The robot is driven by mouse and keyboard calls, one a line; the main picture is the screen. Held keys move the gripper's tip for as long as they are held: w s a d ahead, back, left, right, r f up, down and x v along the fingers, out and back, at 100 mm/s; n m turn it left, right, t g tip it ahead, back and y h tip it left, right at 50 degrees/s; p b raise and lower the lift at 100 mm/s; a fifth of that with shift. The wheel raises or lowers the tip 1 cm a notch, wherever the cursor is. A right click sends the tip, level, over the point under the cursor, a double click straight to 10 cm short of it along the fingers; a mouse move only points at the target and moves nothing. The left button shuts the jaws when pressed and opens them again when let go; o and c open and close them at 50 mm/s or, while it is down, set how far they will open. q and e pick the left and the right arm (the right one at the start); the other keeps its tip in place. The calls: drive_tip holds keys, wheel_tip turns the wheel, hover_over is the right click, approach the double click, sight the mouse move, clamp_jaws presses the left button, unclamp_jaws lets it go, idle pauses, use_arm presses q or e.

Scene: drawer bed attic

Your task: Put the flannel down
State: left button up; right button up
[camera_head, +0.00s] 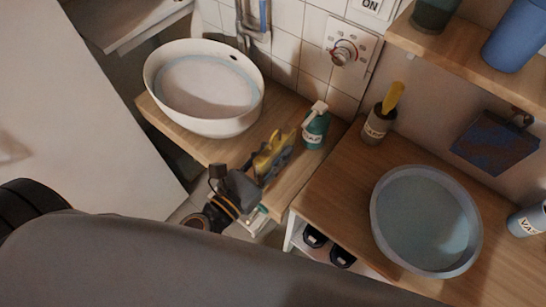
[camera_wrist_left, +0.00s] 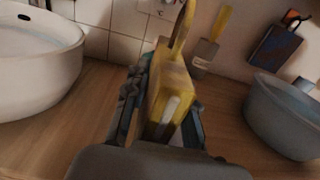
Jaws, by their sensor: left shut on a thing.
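My left gripper (camera_head: 276,160) is shut on a yellow thing, taken to be the flannel (camera_head: 263,163), above the front of the wooden counter (camera_head: 222,152). In the left wrist view the yellow flannel (camera_wrist_left: 173,84) stands upright between the two dark fingers of the gripper (camera_wrist_left: 165,105). The gripper hides its lower part. I cannot tell whether it touches the counter. My right gripper is not in view.
A white basin (camera_head: 153,75) stands left on the counter and a green pump bottle (camera_head: 316,130) to the right. A grey basin (camera_head: 377,215) and a cup with a yellow brush (camera_head: 376,126) stand on the right-hand counter. A shelf (camera_head: 450,55) overhangs at upper right.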

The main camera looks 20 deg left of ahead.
use_arm(q)
drive_tip(key=shift+w+a+f+b, duration=0.2)
drive_tip(key=shift+w+f, duration=0.15)
drive_tip(key=shift+f, duration=0.15)
drive_tip(key=shift+w+a+f+b, duration=0.2)
drive_tip(key=shift+w+f, duration=0.15)
drive_tip(key=shift+f, duration=0.15)
drive_tip(key=f+b, duration=0.3)
drive_tip(key=f, duration=0.1)
drive_tip(key=shift+w+a, duration=0.1)
drive_tip(key=shift+w, duration=0.15)
drive_tip(key=shift+r, duration=0.2)
drive_tip(key=shift+f, duration=0.1)
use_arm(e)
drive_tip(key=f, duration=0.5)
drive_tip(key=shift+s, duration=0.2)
use_arm(q)
drive_tip(key=o, duration=0.8)
